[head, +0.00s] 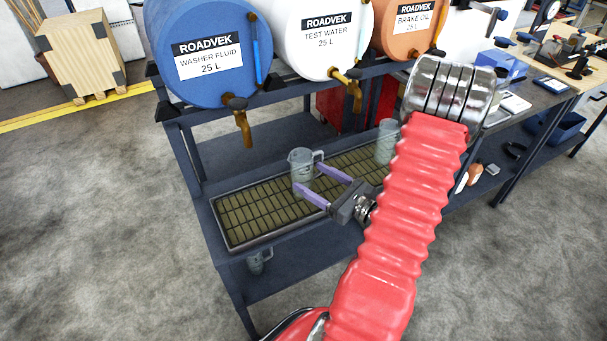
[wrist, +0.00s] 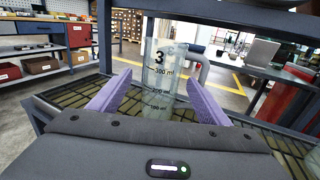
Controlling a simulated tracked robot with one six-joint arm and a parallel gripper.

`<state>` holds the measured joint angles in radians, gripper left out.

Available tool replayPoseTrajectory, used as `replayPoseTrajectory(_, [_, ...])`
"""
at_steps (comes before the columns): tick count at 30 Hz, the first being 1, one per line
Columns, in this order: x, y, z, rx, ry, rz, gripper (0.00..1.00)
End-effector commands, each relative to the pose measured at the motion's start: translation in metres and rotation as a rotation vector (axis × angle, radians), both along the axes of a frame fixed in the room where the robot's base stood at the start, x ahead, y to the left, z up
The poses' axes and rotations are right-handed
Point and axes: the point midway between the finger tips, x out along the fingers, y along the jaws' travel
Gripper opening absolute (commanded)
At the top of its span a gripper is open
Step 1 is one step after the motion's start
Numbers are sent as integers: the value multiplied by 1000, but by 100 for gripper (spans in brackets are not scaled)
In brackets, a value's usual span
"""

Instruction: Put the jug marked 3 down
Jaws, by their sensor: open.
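The jug marked 3 (wrist: 160,75) is a clear measuring jug with black volume marks and a handle on its right. It stands upright on the slatted drip tray (head: 240,218), and it also shows in the head view (head: 301,162). My gripper (head: 314,184) has its two purple fingers apart, one on each side of the jug. In the wrist view the fingers (wrist: 158,98) flank the jug's lower part. Whether either finger touches it is hard to tell. The number faces my wrist camera.
Blue washer fluid (head: 205,45), white test water (head: 322,35) and orange brake oil (head: 407,25) drums with taps sit above the tray. A second clear jug (head: 386,142) stands at the tray's right. Another vessel (head: 260,261) is on the lower shelf. A workbench (head: 535,95) is at right.

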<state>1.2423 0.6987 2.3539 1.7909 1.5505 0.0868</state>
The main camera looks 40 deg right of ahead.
Motion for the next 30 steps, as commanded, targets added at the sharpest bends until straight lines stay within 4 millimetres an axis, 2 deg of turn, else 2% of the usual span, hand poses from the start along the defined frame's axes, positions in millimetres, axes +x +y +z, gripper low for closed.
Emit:
replayPoseTrajectory(3, [-14,-3,0,0,0,-2,71])
replayPoseTrajectory(9, [-26,-3,0,0,1,0,71])
replayPoseTrajectory(30, [-28,-3,0,0,0,1,71])
